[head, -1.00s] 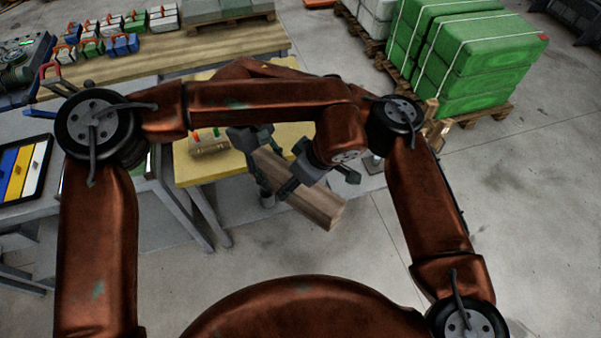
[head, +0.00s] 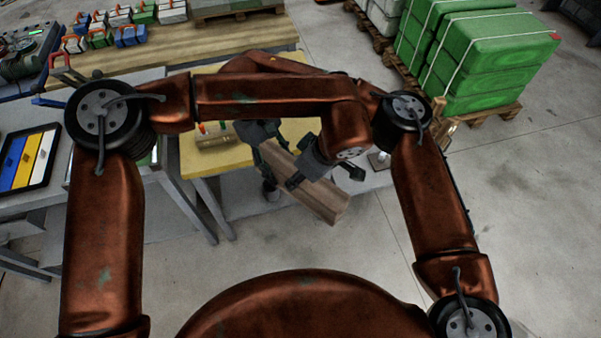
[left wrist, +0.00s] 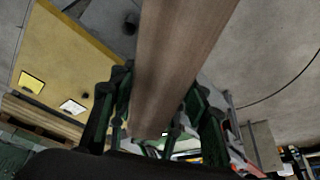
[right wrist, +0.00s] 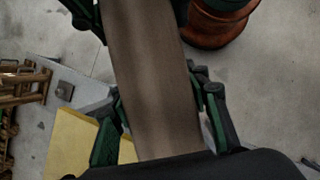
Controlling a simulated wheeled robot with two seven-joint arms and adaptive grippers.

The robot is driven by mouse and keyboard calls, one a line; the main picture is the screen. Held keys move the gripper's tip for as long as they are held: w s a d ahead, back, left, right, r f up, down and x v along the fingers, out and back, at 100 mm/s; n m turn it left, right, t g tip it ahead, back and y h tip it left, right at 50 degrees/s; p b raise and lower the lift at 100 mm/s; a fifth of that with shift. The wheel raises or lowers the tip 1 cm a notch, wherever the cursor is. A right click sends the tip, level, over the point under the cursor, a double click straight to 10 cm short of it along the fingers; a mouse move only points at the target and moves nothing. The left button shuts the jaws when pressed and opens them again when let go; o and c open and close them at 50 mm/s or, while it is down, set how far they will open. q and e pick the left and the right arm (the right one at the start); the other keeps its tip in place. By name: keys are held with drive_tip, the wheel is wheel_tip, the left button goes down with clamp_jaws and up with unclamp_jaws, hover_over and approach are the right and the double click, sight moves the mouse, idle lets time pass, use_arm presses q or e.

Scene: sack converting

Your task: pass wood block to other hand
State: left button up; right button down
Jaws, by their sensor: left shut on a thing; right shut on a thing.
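The wood block (head: 326,203) is a long brown bar, held in the air in front of the yellow-topped table and slanting down to the right in the head view. My left gripper (head: 322,178) is shut on it toward its near right end. My right gripper (head: 268,152) is shut on it toward its far left end. In the left wrist view the block (left wrist: 178,70) runs between the green and black fingers. In the right wrist view the block (right wrist: 150,80) passes between the fingers, with part of the other gripper near the top. The arms partly hide the block's far end.
The yellow tabletop (head: 200,159) lies just behind the block and carries a small tan item (head: 212,136). A tray with coloured strips (head: 28,158) lies at left. Green sacks (head: 480,50) stand on a pallet at back right.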

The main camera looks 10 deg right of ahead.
use_arm(q)
clamp_jaws()
use_arm(e)
drive_tip(key=shift+s+a+r, duration=0.1)
drive_tip(key=c, duration=1)
unclamp_jaws()
